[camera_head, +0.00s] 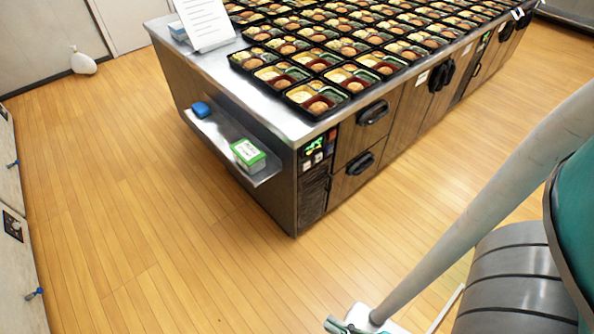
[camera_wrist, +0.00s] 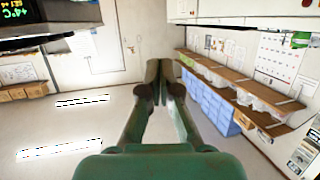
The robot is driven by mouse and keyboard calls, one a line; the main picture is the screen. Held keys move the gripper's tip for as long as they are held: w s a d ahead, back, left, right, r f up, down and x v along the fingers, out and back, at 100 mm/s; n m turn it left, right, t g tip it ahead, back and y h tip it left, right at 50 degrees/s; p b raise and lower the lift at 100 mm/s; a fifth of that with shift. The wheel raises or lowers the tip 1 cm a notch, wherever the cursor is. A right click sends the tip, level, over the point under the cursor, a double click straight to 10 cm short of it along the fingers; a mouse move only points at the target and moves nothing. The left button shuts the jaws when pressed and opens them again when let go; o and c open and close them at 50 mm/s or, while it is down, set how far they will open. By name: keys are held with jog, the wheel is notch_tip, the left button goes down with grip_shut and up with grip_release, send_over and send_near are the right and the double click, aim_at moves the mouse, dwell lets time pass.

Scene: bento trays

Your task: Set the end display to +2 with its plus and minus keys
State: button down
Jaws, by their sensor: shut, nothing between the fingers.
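The end display (camera_head: 314,145) is a small dark panel with green digits on the near corner of the steel counter. Its digits are too small to read in the head view. In the wrist view the display (camera_wrist: 18,10) is cut off at the top left corner, with green characters that look like +4C and a smaller orange line above. Pale keys (camera_head: 318,157) sit below the digits in the head view; their marks cannot be read. My gripper (camera_head: 345,325) is at the bottom edge of the head view, well apart from the panel. In the wrist view its green fingers (camera_wrist: 160,75) are together and empty.
The counter (camera_head: 225,70) carries many filled bento trays (camera_head: 318,97). A low end shelf (camera_head: 222,137) holds a blue item (camera_head: 201,109) and a green-lidded box (camera_head: 247,153). Black handles (camera_head: 373,112) stick out of the drawer fronts. The wooden floor (camera_head: 140,200) around is clear.

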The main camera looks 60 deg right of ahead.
aim_at(306, 165)
jog(key=w+d+f+n+g+h, duration=0.1)
jog(key=w+d+f+n+h, duration=0.25)
jog(key=w+d+f, duration=0.4)
jog(key=w+d+f+n+g+h, duration=0.15)
jog(key=w+d+f+n, duration=0.3)
jog(key=w+f, duration=0.5)
jog(key=w+d+f+n+g+h, duration=0.1)
jog(key=w+d+h, duration=0.1)
jog(key=d, duration=0.8)
jog(key=w+d+f+n+g+h, duration=0.1)
jog(key=w+d+n+h, duration=0.1)
jog(key=d, duration=0.8)
jog(key=w+d+f+n+g+h, duration=0.1)
jog(key=w+d+f+g+h, duration=0.1)
jog(key=d, duration=0.9)
jog(key=shift+w+n+h, duration=0.4)
jog(key=shift+w+h, duration=0.5)
jog(key=shift+h, duration=0.1)
jog(key=shift+d, duration=0.1)
jog(key=w+d, duration=0.2)
jog(key=w, duration=0.6)
jog(key=shift+w, duration=0.3)
